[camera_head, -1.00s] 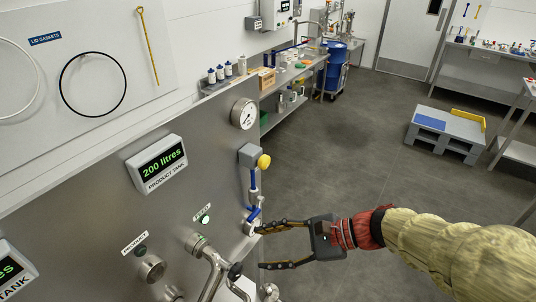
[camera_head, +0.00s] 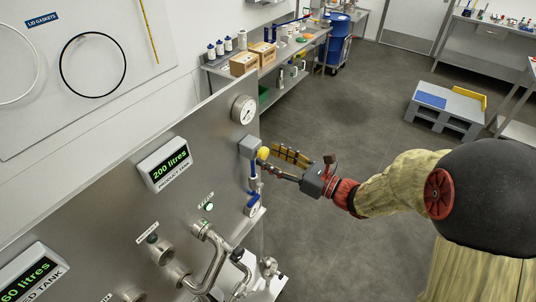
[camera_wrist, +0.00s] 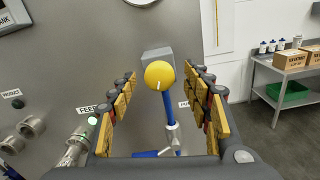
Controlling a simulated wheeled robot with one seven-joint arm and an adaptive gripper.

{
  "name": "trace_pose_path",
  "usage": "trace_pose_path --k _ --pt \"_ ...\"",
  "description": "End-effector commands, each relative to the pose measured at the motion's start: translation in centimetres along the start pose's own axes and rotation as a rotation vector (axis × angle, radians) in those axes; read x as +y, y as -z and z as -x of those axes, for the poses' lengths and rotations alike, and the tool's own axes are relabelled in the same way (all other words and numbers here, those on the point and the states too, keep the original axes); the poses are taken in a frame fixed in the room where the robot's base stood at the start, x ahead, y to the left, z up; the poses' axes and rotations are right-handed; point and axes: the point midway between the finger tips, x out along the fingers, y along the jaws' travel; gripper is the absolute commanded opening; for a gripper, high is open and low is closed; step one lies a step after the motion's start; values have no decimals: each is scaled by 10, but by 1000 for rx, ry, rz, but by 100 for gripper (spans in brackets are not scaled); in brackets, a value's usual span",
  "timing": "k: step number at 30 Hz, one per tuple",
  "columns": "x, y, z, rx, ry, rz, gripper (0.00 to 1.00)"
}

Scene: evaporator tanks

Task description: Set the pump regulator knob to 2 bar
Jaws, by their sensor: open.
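The yellow round knob (camera_head: 263,153) sits on a grey box (camera_head: 247,145) at the right end of the steel panel. In the wrist view the knob (camera_wrist: 159,75) lies ahead between the two fingers, with a short white mark low on its face. My gripper (camera_head: 269,157) is open, its fingertips close to the knob; I cannot tell whether they touch it. In the wrist view the open fingers (camera_wrist: 160,72) stand left and right of the knob with gaps. A round gauge (camera_head: 243,109) is above the knob; its reading is too small to tell.
A blue-handled pipe (camera_head: 253,183) runs down below the grey box. Metal pipes and valves (camera_head: 213,255) stick out at lower left, near the lit FEED button (camera_head: 208,207). A bench (camera_head: 270,80) with boxes stands behind.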

Motion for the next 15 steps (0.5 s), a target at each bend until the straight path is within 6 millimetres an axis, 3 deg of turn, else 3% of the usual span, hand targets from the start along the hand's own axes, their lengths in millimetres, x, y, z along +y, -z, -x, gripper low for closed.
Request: trace_pose_path --k 6,15 --pt "0 -1 -15 0 0 1 49" --pt "0 -1 -16 0 1 2 48"
